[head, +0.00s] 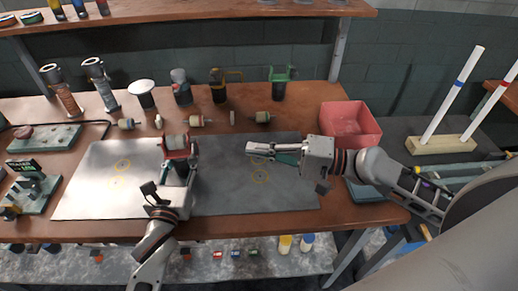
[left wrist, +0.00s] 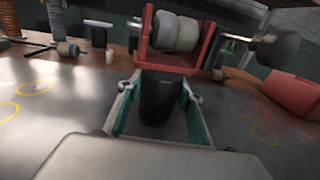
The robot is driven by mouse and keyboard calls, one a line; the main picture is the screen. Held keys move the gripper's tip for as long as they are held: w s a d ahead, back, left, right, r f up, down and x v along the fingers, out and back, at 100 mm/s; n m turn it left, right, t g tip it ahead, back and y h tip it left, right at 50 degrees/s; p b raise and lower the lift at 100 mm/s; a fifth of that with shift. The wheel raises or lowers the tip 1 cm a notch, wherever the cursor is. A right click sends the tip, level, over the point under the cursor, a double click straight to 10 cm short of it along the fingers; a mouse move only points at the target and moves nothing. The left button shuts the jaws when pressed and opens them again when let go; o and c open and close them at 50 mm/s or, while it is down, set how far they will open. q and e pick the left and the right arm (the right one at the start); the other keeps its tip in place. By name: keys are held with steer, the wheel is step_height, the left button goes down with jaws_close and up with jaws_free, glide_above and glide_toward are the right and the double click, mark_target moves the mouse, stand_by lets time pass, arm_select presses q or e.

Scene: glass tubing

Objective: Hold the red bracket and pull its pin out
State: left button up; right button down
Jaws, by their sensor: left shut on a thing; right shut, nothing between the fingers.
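The red bracket (head: 178,155) stands over the left part of the work mat, with a pale roller (head: 176,142) between its arms. In the left wrist view the red bracket (left wrist: 176,62) sits on a black post (left wrist: 160,97). My left gripper (head: 178,174) is shut on that post, a green-lined finger on each side. The pin's grey rounded knob (left wrist: 276,46) sticks out to the right of the bracket; its shaft inside the roller is hidden. My right gripper (head: 256,151) is shut and empty over the mat's right half, apart from the bracket.
A grey-and-black work mat (head: 225,200) covers the table's middle. Behind it stand a yellow bracket (head: 218,92) and a green bracket (head: 281,80). Loose rollers (head: 197,121) lie along its back edge. A red bin (head: 350,125) is at the back right.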

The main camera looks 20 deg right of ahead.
stand_by(0.4)
arm_select(q)
steer(key=o, duration=1.5)
